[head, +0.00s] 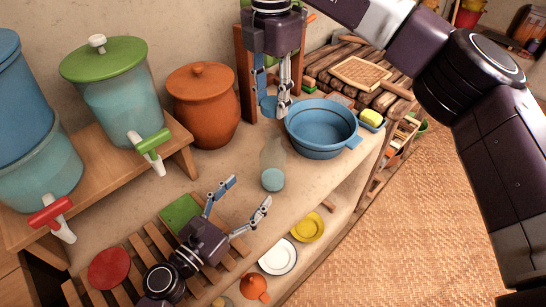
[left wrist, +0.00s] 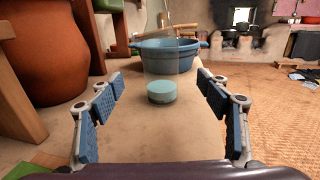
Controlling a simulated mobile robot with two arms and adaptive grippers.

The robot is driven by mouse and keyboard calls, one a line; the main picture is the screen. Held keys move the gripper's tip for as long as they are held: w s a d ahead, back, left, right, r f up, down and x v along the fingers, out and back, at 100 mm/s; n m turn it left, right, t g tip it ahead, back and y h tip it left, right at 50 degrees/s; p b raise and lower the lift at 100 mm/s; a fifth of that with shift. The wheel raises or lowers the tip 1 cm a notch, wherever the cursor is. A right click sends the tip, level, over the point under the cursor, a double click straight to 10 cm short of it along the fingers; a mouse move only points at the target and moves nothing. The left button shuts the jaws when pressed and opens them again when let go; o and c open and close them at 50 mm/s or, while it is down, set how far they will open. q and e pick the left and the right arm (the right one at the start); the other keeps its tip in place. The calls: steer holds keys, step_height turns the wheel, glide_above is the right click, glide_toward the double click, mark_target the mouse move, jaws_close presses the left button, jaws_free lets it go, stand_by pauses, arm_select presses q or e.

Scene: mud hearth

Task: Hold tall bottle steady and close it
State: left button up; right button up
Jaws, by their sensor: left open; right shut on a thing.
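The tall bottle (head: 272,152) stands upright on the counter, clear above with a teal lower part. It also shows in the left wrist view (left wrist: 159,60), straight ahead between the fingers and beyond their tips. My left gripper (head: 249,196) is open and empty, low over the counter, with its fingers pointing toward the bottle and apart from it. My right gripper (head: 276,108) points down above and behind the bottle. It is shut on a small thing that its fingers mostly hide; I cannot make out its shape. The bottle's mouth is too faint to see clearly.
A blue basin (head: 312,140) stands right of and behind the bottle. A clay pot (head: 203,105) is at the left. Drink dispensers (head: 112,88) stand on a wooden shelf. A slatted rack (head: 105,283) lies under my left arm. Plates (head: 278,257) sit on a lower shelf.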

mark_target(274, 163)
steer(key=shift+s, duration=0.15)
arm_select(q)
steer(key=x, duration=1.2)
steer(key=shift+s, duration=0.1)
steer(key=c, duration=1.8)
arm_select(e)
steer(key=shift+f, duration=2.5)
steer(key=shift+f, duration=0.85)
steer(key=shift+f, duration=0.6)
